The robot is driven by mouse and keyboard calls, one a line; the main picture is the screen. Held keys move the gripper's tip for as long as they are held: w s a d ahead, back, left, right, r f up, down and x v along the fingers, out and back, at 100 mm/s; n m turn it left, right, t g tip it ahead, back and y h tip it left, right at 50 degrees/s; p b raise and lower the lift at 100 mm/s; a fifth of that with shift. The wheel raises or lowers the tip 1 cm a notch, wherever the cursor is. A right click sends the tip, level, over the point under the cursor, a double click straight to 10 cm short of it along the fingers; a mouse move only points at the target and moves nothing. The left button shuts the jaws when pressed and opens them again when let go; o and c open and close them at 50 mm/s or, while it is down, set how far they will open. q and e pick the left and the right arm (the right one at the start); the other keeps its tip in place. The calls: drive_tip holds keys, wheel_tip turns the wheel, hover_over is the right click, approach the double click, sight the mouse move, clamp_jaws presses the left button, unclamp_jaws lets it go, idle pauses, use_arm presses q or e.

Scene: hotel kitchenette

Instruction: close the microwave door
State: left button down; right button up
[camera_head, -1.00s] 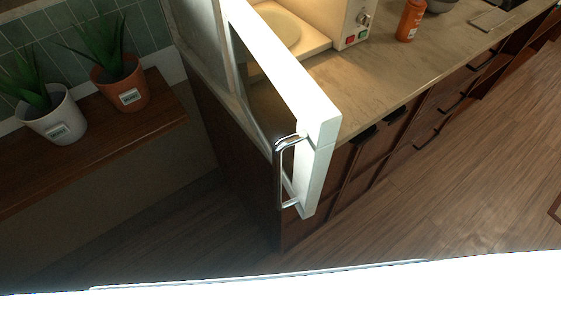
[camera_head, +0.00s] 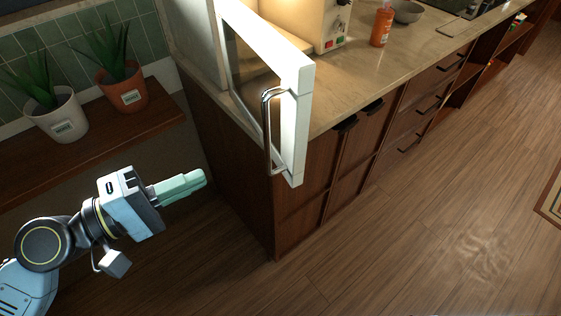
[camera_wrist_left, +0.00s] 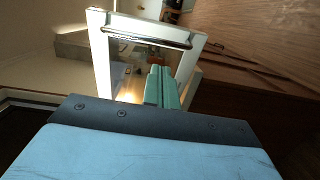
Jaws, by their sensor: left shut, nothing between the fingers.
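The microwave door (camera_head: 296,75) stands wide open, swung out past the front edge of the counter. It has a white frame, a glass pane and a chrome handle (camera_head: 267,130). The lit microwave (camera_head: 307,18) is behind it, partly cut off by the top of the head view. My left gripper (camera_head: 203,178) is left of the door and lower, apart from it, with its green fingers shut and empty. In the left wrist view the fingers (camera_wrist_left: 161,88) show in front of the door frame (camera_wrist_left: 103,62) and its handle (camera_wrist_left: 146,38). My right gripper is not in view.
Two potted plants, one in a white pot (camera_head: 62,117) and one in an orange pot (camera_head: 124,90), stand on a wooden shelf (camera_head: 160,118) at the left.

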use_arm(q)
drive_tip(key=s+r, duration=0.1)
drive_tip(key=r, duration=0.1)
drive_tip(key=p, duration=0.4)
approach(293, 142)
drive_tip(key=shift+g+h, duration=0.4)
drive_tip(key=x, duration=0.6)
drive_tip(key=shift+w+a+f, duration=0.1)
drive_tip(key=shift+w+a, duration=0.1)
drive_tip(key=shift+w, duration=0.05)
drive_tip(key=shift+w+d, duration=0.2)
drive_tip(key=shift+d, duration=0.2)
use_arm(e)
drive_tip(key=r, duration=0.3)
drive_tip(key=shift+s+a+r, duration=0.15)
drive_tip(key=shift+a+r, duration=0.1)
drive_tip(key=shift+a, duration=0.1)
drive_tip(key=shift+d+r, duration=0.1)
